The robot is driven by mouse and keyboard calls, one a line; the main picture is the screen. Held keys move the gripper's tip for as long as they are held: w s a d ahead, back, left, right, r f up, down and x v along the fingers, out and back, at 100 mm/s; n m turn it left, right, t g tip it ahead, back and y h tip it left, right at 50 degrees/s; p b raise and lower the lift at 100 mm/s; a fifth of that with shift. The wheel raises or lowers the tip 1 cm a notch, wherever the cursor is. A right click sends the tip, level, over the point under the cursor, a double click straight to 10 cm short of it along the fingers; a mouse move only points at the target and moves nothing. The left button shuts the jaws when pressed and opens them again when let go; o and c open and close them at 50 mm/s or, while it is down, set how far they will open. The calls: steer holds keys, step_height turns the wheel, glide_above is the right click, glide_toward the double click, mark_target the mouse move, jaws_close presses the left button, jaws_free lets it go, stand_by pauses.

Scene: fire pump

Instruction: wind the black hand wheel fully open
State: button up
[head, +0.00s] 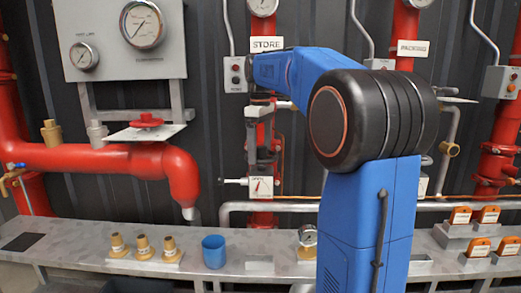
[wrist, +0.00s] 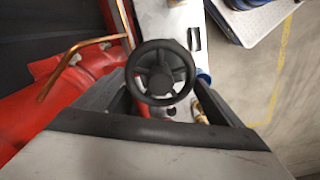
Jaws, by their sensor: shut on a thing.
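The black hand wheel (wrist: 160,72) fills the middle of the wrist view, seen face on, with a round hub and several spokes. My gripper (wrist: 160,88) is shut on the wheel's rim, with one grey finger at its left side and one at its right. In the head view my gripper (head: 261,112) is at the red pipe left of my blue arm. I cannot clearly make out the wheel there. The far underside of the wheel is hidden in the wrist view.
A white plate with a red pointer (head: 262,187) is below my gripper. The grey bench (head: 75,237) carries brass fittings (head: 143,246), a blue cup (head: 214,251) and orange-topped blocks (head: 480,247).

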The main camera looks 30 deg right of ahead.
mark_target(261, 147)
steer(key=n, duration=0.5)
steer(key=shift+n, duration=0.4)
steer(key=shift+s+a+n, duration=0.1)
steer(key=shift+n, duration=0.4)
steer(key=n, duration=0.5)
steer(key=shift+s+n, duration=0.1)
steer(key=shift+n, duration=0.3)
steer(key=o, duration=1.1)
steer(key=shift+r, duration=3.5)
